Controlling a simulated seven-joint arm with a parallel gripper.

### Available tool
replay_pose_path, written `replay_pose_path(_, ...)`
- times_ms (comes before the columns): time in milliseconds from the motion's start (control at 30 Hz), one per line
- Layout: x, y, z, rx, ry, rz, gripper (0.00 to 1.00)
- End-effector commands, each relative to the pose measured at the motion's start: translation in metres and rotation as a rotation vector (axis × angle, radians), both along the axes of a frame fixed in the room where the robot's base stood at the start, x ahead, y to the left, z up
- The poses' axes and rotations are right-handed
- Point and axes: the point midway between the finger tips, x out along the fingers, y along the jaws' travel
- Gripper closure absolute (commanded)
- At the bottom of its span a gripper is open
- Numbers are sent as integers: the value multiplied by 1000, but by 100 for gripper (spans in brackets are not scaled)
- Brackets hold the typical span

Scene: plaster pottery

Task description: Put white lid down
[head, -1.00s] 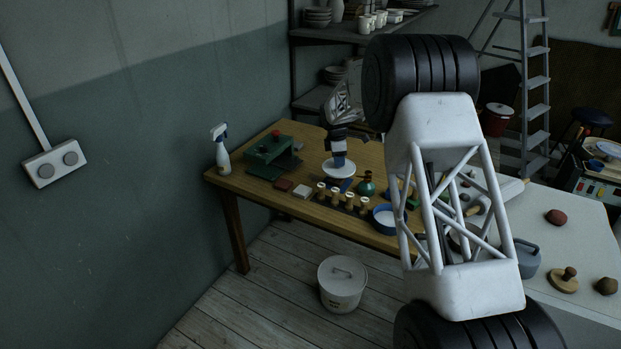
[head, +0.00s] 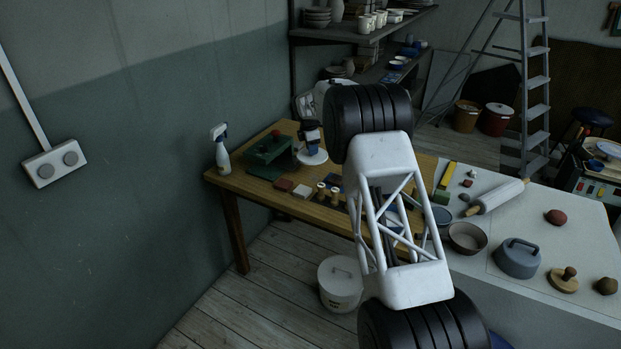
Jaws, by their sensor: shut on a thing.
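The white lid (head: 313,157) is a small round white disc over the back of the wooden table (head: 240,182), to the right of the green device with a red knob. My gripper (head: 312,148) is directly above the lid, pointing down and shut on its top. The gripper is small in the view, and its fingertips are hard to make out. I cannot tell whether the lid touches the table or hangs just above it. My arm covers the middle and right part of the wooden table.
The green device (head: 268,150) and a spray bottle (head: 220,150) stand left of the lid. Small red and white blocks and wooden stamps (head: 321,190) lie in front. A lidded white bucket (head: 341,285) stands on the floor.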

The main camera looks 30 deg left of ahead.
Motion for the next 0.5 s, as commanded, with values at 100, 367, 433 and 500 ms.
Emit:
replay_pose_path(100,0,6,-1,0,0,11,96)
replay_pose_path(367,1,9,-1,-1,1,17,96)
replay_pose_path(433,1,9,-1,0,0,16,96)
replay_pose_path(500,1,8,-1,-1,1,16,96)
